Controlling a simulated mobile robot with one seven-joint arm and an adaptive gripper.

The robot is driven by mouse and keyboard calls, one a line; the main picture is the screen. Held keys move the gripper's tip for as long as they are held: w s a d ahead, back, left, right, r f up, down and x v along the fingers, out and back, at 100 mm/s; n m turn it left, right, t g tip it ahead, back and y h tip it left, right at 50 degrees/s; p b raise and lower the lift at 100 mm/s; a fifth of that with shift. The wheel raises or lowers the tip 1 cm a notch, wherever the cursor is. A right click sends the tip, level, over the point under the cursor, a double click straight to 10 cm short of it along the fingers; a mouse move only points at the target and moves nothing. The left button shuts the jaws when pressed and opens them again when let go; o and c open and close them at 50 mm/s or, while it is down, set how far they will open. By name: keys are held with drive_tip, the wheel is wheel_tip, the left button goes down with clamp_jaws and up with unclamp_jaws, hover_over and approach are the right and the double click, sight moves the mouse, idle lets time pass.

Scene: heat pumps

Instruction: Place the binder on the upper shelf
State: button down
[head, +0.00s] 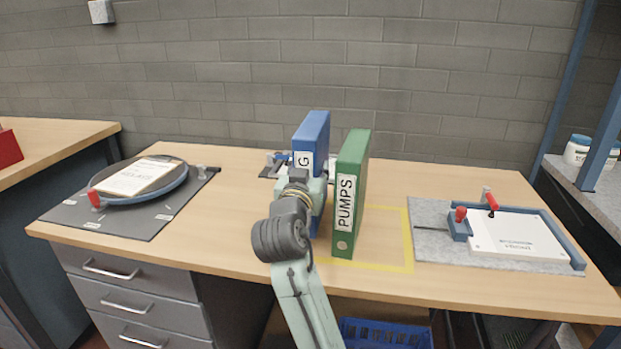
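A blue binder (315,133) stands upright on the wooden desk, with a white label whose visible letter is "G". A green binder (350,165) labelled "PUMPS" stands upright to its right, inside a yellow outlined area. My gripper (314,188) is at the front of the blue binder and covers the lower part of its spine. My wrist hides the fingertips, so I cannot tell whether they are closed on the binder. No upper shelf can be clearly made out.
A grey mat with a round blue-rimmed fixture (180,184) lies on the left. A clamp fixture with a white plate (515,236) is on the right. Blue rack posts (563,85) and a shelf with white jars (577,150) stand at far right. A blue crate (385,334) sits below.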

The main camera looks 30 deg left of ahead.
drive_tip(key=shift+f, duration=1.4)
drive_tip(key=shift+f, duration=0.15)
drive_tip(key=c, duration=1.4)
unclamp_jaws()
drive_tip(key=shift+f, duration=0.1)
drive_tip(key=o, duration=0.4)
drive_tip(key=shift+o, duration=0.2)
